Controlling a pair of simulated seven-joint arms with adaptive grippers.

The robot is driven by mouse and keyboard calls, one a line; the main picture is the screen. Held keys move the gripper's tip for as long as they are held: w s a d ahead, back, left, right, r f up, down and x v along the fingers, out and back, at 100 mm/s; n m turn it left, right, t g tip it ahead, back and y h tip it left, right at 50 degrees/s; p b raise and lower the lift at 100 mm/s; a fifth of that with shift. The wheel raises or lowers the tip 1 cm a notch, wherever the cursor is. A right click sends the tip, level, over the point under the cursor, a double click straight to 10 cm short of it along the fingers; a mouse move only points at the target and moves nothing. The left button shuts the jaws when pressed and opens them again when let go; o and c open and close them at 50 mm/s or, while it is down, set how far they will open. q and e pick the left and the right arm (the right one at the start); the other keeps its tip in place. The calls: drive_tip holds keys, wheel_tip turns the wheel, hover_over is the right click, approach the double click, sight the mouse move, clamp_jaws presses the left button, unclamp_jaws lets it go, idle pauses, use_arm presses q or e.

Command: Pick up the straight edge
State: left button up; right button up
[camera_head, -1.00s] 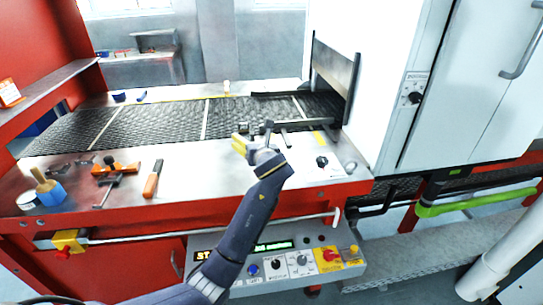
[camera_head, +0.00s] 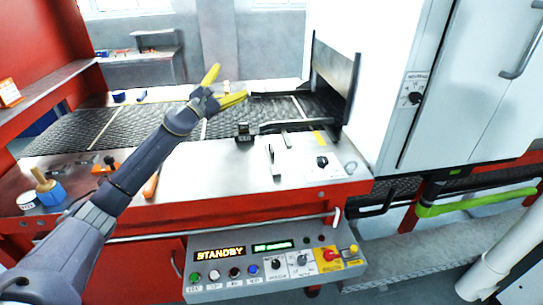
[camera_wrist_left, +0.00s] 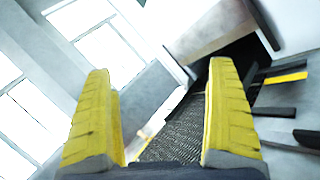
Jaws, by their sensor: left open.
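My left gripper (camera_head: 226,85) is open and empty, raised over the far side of the mesh belt (camera_head: 85,131). Its two yellow fingers stand wide apart in the left wrist view (camera_wrist_left: 160,80), with nothing between them. A long thin dark bar (camera_head: 297,124) lies along the near side of the belt by the machine opening, right of and nearer than the gripper. I cannot tell for sure whether it is the straight edge. A thin strip along the belt's far edge is partly hidden by my gripper. My right gripper is not in view.
A black block (camera_head: 243,132) and a pale upright tool (camera_head: 273,160) are on the front ledge. The machine's raised dark plate (camera_head: 334,75) stands right.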

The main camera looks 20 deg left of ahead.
use_arm(q)
wheel_tip(320, 180, down, 10)
drive_tip(key=s+g+h, duration=0.2)
drive_tip(key=s+g, duration=0.1)
drive_tip(key=g, duration=0.4)
drive_tip(key=n+g, duration=0.1)
drive_tip(key=g, duration=0.4)
approach(271, 148)
drive_tip(key=shift+n, duration=0.3)
drive_tip(key=x, duration=1)
drive_tip(key=shift+w+d+f, duration=0.1)
drive_tip(key=c, duration=1.7)
